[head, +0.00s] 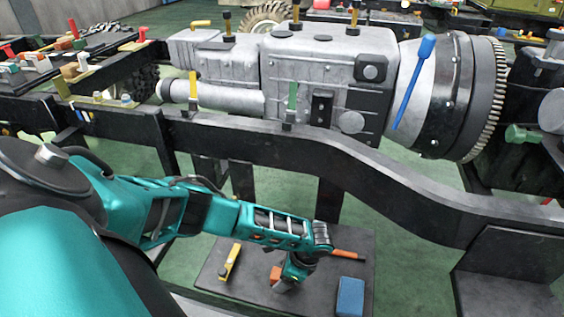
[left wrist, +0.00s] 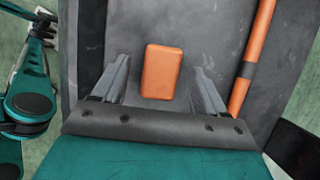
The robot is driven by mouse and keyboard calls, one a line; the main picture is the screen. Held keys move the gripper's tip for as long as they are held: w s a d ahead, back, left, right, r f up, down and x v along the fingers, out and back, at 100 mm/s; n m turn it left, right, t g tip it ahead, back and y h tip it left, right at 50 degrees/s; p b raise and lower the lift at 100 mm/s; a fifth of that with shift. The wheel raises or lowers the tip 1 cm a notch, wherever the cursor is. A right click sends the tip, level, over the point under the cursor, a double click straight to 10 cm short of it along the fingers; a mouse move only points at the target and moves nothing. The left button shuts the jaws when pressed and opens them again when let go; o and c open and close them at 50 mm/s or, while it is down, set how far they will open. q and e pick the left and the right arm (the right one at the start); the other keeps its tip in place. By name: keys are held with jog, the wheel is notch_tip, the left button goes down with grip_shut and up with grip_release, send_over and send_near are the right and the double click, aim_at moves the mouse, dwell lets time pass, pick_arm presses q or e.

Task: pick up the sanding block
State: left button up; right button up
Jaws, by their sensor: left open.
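A small orange block (head: 275,273), which looks like the sanding block, lies on a dark grey board low in the head view. In the left wrist view the orange block (left wrist: 162,71) lies between the two fingers, with a gap on each side. My left gripper (left wrist: 161,66) is open and points down at the board. In the head view my left gripper (head: 287,283) is beside the orange block, and its wrist partly hides the fingers. My right gripper is not in view.
The dark board (head: 215,271) also holds a blue block (head: 350,296), a yellow tool (head: 231,262) and an orange-handled tool (head: 348,255). In the left wrist view the orange bar (left wrist: 256,60) runs close to the right finger. A black chassis rail (head: 400,188) passes above and behind the board.

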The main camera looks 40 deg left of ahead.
pick_arm(q)
jog(key=shift+x, duration=0.9)
jog(key=shift+f, duration=0.1)
jog(key=c, duration=1.1)
jog(key=shift+r, duration=0.6)
jog(key=shift+r+p, duration=4.35)
jog(key=shift+r, duration=5.15)
